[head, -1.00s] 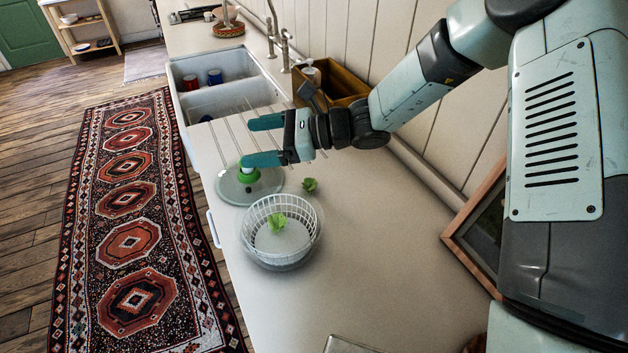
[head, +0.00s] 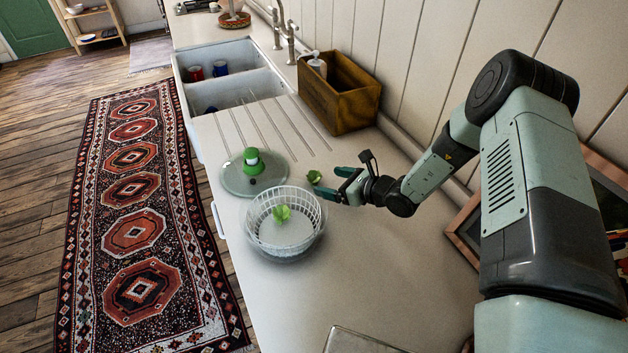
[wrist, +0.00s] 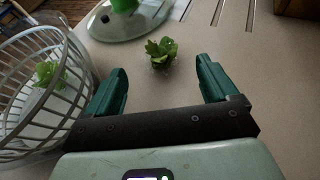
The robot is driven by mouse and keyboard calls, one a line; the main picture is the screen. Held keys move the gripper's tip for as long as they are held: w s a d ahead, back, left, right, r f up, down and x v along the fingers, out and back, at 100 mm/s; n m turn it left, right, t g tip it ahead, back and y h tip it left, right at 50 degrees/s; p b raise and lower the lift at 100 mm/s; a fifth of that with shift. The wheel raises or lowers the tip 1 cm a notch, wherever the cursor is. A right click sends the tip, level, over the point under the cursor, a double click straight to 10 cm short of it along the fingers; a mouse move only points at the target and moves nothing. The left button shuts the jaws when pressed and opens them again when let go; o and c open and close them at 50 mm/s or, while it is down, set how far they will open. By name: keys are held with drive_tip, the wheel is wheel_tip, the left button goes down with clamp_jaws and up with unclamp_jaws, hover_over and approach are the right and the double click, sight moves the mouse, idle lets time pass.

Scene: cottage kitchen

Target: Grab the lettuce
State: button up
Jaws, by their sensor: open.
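A small green lettuce piece (head: 314,177) lies on the counter to the right of the spinner's basket. In the wrist view this lettuce (wrist: 161,52) sits just beyond the fingertips, roughly midway between them. Another lettuce piece (head: 281,213) lies inside the white basket (head: 262,238); it also shows at the left of the wrist view (wrist: 48,74). My gripper (head: 328,184) is open and empty, low over the counter, with its fingers pointing toward the loose lettuce and apart from it.
The clear lid (head: 236,182) with a green knob (head: 251,160) lies behind the basket. A wooden box (head: 340,100) stands against the wall, beside the drainer grooves. The sink (head: 215,95) holds cups. The counter in front of the basket is mostly clear.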

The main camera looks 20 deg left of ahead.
sight(320, 181)
drive_tip(key=x, duration=0.5)
drive_tip(key=shift+w+a+f, duration=0.15)
drive_tip(key=shift+a+f, duration=0.1)
drive_tip(key=shift+f, duration=0.15)
drive_tip(key=c, duration=0.7)
